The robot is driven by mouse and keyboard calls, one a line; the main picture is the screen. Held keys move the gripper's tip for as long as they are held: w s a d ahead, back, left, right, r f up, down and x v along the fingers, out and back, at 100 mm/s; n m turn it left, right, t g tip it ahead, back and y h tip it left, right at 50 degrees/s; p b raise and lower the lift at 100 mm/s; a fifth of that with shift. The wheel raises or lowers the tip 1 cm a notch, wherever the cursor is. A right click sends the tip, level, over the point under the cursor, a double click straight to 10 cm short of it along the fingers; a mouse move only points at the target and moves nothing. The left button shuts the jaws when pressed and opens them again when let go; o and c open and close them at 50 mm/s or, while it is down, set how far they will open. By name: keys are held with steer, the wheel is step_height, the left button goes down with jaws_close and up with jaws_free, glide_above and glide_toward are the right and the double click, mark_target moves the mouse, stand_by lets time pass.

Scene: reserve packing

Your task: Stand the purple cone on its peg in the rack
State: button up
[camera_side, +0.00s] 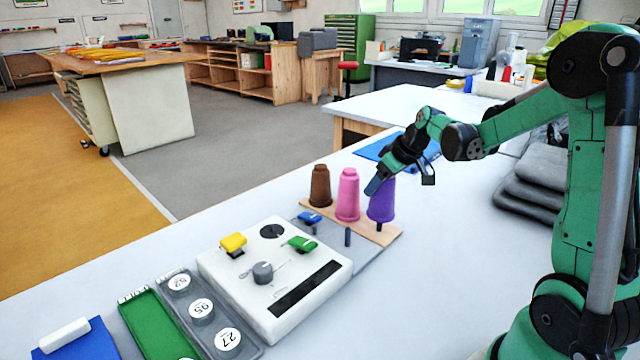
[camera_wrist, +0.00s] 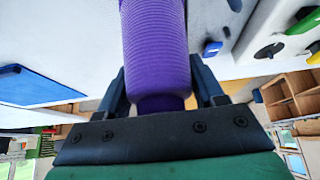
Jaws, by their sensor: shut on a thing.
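The purple cone (camera_side: 381,203) is upright at the right end of the wooden rack (camera_side: 392,237). My gripper (camera_side: 374,185) is shut on its upper part. A short dark peg (camera_side: 379,227) shows just under the cone's base; I cannot tell whether its top is inside the cone. In the wrist view the purple cone (camera_wrist: 156,55) lies between both fingers, its narrow end toward the gripper and its far end cut off by the frame edge.
A pink cone (camera_side: 347,195) and a brown cone (camera_side: 320,187) stand on the rack to the left. A bare dark post (camera_side: 347,237) stands in front. A white device (camera_side: 275,280) with yellow and green levers is at front left. Grey folded stacks (camera_side: 530,190) lie at right.

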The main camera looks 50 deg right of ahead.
steer(key=shift+f, duration=1.95)
stand_by(1.1)
steer(key=o, duration=1.5)
steer(key=shift+c, duration=0.2)
steer(key=shift+o, duration=0.2)
step_height(320, 180, up, 10)
steer(key=shift+f, duration=0.15)
steer(key=shift+a, duration=0.1)
steer(key=s+a+f, duration=0.1)
steer(key=s+a, duration=0.3)
steer(key=a, duration=0.5)
steer(key=s+a+f+t, duration=0.1)
steer(key=s+a, duration=0.3)
steer(key=a, duration=0.6)
steer(key=shift+a, duration=0.25)
